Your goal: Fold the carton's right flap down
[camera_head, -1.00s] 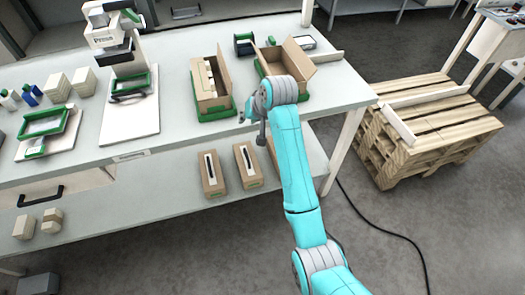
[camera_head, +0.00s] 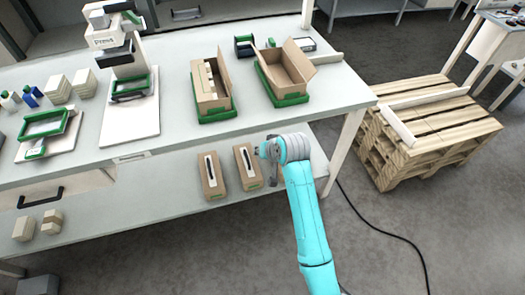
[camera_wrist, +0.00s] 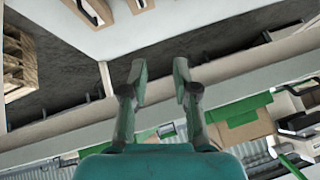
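Two open brown cartons stand in green trays on the bench in the head view. The right carton (camera_head: 287,68) has its right flap (camera_head: 322,62) standing up and leaning outward, and a left flap (camera_head: 259,63) raised. The left carton (camera_head: 207,95) holds pale items and has a raised panel (camera_head: 224,72) on its right side. My gripper shows best in the wrist view (camera_wrist: 160,75), with its two green fingers apart and nothing between them. In the head view my wrist is in front of the bench's front edge, lower than and apart from both cartons; the fingertips are hard to make out there.
A press (camera_head: 122,55) stands left of the cartons. A wooden pallet stack (camera_head: 425,130) is on the floor at right. The bench top (camera_head: 335,92) right of the cartons is clear.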

